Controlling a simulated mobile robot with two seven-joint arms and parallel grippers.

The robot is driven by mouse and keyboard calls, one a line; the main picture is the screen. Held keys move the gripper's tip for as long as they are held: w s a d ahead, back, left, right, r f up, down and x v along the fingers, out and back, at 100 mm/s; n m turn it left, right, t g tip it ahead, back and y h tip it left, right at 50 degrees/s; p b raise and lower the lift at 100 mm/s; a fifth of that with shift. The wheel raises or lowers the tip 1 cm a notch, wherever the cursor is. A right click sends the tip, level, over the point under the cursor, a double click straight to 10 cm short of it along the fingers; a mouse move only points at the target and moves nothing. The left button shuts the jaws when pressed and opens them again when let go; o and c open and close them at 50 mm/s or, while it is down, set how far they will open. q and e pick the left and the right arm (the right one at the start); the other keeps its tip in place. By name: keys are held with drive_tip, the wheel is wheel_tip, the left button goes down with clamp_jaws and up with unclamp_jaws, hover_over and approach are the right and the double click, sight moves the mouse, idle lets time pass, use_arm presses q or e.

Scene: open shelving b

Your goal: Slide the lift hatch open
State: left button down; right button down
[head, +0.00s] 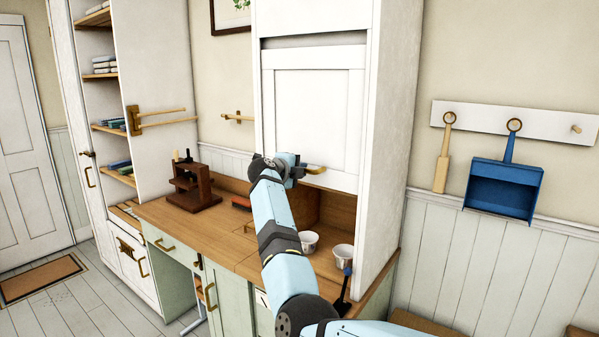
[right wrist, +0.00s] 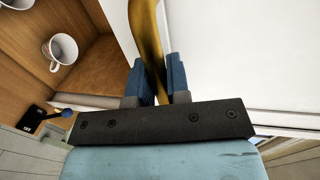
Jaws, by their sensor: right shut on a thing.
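The lift hatch (head: 312,115) is a white framed panel in the front of the tall white cabinet. Its lower edge stands above the counter, leaving an opening beneath it with a wooden interior and white cups. A brass handle (head: 316,169) sits near its lower edge. My right gripper (head: 299,168) is at the handle. In the right wrist view, the blue fingers of my right gripper (right wrist: 158,82) are shut on the brass handle (right wrist: 146,40), beside the white hatch face (right wrist: 230,60). My left gripper is not in view.
White cups (head: 342,256) stand at the opening, close to my right forearm. The cabinet's side wall (head: 395,120) rises at the right. A dark wooden stand (head: 193,188) is on the counter (head: 190,222) at the left. A blue dustpan (head: 503,188) hangs on the right wall.

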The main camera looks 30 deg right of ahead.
drive_tip(key=c, duration=1.1)
unclamp_jaws()
drive_tip(key=b+v, duration=0.2)
drive_tip(key=v, duration=1.1)
drive_tip(key=shift+s+a+b, duration=0.2)
drive_tip(key=shift+a+b, duration=0.1)
drive_tip(key=shift+b, duration=0.05)
